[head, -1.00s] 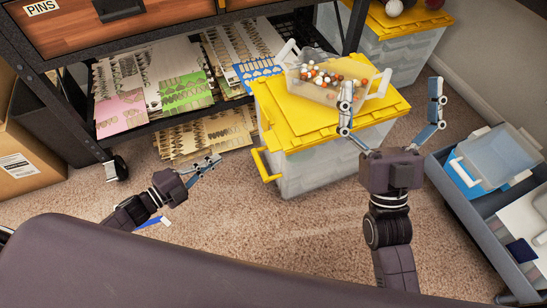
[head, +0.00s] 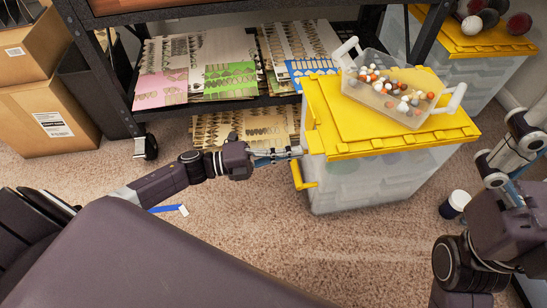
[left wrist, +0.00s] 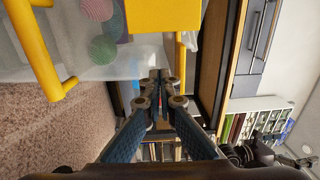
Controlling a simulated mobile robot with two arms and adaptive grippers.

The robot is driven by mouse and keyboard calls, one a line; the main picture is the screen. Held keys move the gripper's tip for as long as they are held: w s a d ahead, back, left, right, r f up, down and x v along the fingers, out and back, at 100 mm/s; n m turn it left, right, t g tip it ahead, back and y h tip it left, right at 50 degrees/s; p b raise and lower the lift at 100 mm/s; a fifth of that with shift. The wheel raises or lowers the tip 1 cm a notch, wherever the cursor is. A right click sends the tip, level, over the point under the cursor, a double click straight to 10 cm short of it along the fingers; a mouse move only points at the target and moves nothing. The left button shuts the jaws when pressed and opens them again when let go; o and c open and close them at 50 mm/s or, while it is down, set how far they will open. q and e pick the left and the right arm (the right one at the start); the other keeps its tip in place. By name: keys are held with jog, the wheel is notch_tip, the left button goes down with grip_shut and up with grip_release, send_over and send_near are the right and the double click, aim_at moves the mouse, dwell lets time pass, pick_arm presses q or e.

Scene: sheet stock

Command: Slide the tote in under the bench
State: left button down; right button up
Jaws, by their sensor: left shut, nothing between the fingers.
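The tote (head: 375,180) is a translucent box with a yellow lid and a yellow side handle (head: 303,177). It stands on the carpet in front of the bench's right part. The bench (head: 120,70) has a dark metal frame and a low shelf. My left gripper (head: 300,153) is shut and empty at the tote's left side, just under the lid's edge. In the left wrist view its fingertips (left wrist: 158,76) are close to the tote's clear wall; contact cannot be told. My right gripper (head: 505,150) is partly cut off at the right edge, its fingertips unclear.
A clear bin (head: 385,98) of small balls sits on the tote's lid. Another yellow-lidded tote (head: 475,75) stands behind at right. Cut sheets (head: 240,128) stick out low under the bench. A cup (head: 455,203) stands right of the tote.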

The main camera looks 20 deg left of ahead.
pick_arm(q)
jog(key=shift+b+x, duration=0.65)
jog(key=shift+x, duration=1.8)
